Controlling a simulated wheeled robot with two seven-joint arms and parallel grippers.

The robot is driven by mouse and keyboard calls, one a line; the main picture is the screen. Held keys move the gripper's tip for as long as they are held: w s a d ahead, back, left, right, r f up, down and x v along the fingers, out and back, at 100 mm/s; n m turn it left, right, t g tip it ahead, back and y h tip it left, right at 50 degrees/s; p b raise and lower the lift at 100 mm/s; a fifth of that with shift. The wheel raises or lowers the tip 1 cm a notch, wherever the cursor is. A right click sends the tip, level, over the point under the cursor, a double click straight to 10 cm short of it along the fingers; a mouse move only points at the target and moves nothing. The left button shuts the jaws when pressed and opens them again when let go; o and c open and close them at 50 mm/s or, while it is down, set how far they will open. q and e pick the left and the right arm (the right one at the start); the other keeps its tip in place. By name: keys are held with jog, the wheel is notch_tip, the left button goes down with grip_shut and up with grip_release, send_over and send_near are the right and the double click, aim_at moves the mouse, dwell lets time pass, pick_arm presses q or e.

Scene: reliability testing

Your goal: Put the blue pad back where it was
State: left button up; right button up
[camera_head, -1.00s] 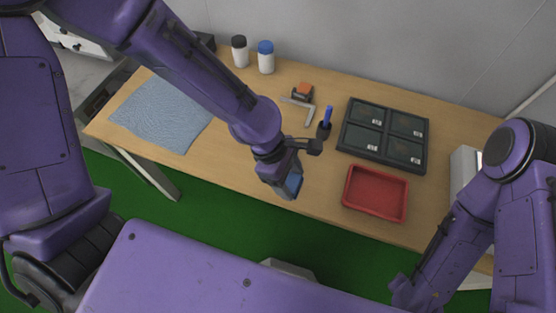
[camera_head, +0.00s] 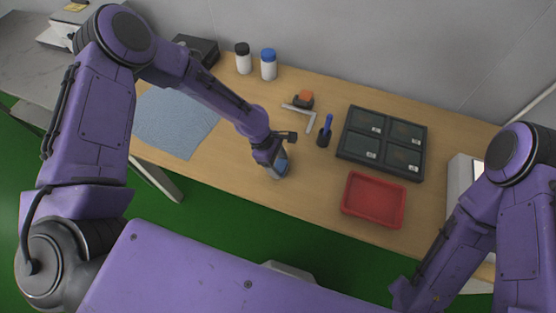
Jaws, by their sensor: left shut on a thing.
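My left gripper (camera_head: 275,160) is over the front middle of the wooden table, pointing down. It is shut on a small blue pad (camera_head: 282,166), only partly visible between and beside the fingers. I cannot tell whether the pad touches the table. A light blue textured cloth (camera_head: 172,125) lies flat on the left of the table, partly behind my left arm. My right arm shows at the right edge, but its gripper is out of view.
A red tray (camera_head: 373,202) is right of my left gripper, with a dark tray of compartments (camera_head: 343,147) behind it. A blue-handled tool in a holder (camera_head: 324,136), an L-shaped metal piece (camera_head: 309,122), an orange-black item (camera_head: 304,98) and two bottles (camera_head: 268,66) stand behind. Bare wood surrounds the gripper.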

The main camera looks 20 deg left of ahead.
pick_arm(q)
jog(key=shift+f, duration=0.1)
jog(key=o, duration=1)
jog(key=b+v, duration=0.1)
jog(key=v, duration=1.1)
